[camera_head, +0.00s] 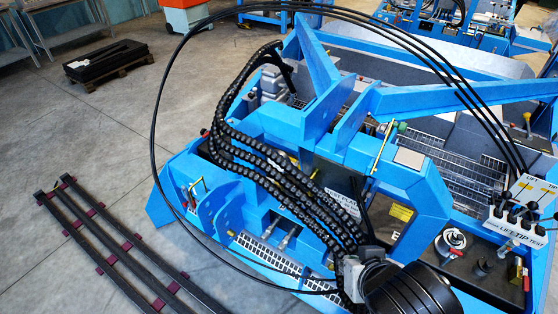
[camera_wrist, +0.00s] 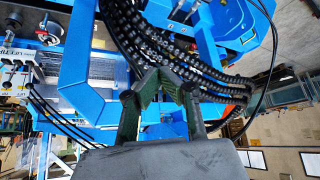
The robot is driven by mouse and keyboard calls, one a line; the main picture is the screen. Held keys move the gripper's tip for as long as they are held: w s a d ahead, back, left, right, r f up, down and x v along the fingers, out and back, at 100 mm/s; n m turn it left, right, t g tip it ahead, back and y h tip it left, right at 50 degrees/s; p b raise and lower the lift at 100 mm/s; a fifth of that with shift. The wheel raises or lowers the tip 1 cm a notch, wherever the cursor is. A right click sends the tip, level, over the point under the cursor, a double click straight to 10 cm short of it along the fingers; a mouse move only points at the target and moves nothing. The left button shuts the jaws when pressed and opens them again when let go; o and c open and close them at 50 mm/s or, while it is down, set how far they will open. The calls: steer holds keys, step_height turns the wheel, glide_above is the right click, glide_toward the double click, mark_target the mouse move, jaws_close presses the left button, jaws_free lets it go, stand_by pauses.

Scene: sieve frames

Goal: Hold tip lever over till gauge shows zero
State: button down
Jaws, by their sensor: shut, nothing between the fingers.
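A pale control box (camera_head: 522,226) with a row of black levers stands at the right edge of the head view; its front label seems to read lift, tip and test. The box also shows at the left edge of the wrist view (camera_wrist: 12,80). I cannot tell which lever is the tip lever or whether it is tilted. A round silver and white fitting (camera_head: 451,240) sits left of the box; I cannot tell whether it is the gauge, and no reading is legible. My gripper (camera_wrist: 166,78) is shut and empty, in front of the blue frame and black hoses, apart from the box.
A large blue machine frame (camera_head: 310,85) fills the middle. Black ribbed hoses (camera_head: 285,185) cross it, and thin black cables arc above toward the box. Dark rails (camera_head: 108,240) lie on the left floor. A pallet (camera_head: 108,62) stands behind; the concrete floor between is clear.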

steer(key=shift+s+a+f, duration=0.15)
steer(key=shift+s+f, duration=0.4)
steer(key=shift+s, duration=0.1)
steer(key=w+d+b, duration=0.4)
steer(key=w, duration=0.2)
steer(key=shift+w+r, duration=0.2)
steer(key=shift+w, duration=0.05)
stand_by(0.3)
step_height(320, 180, up, 7)
steer(key=p, duration=0.7)
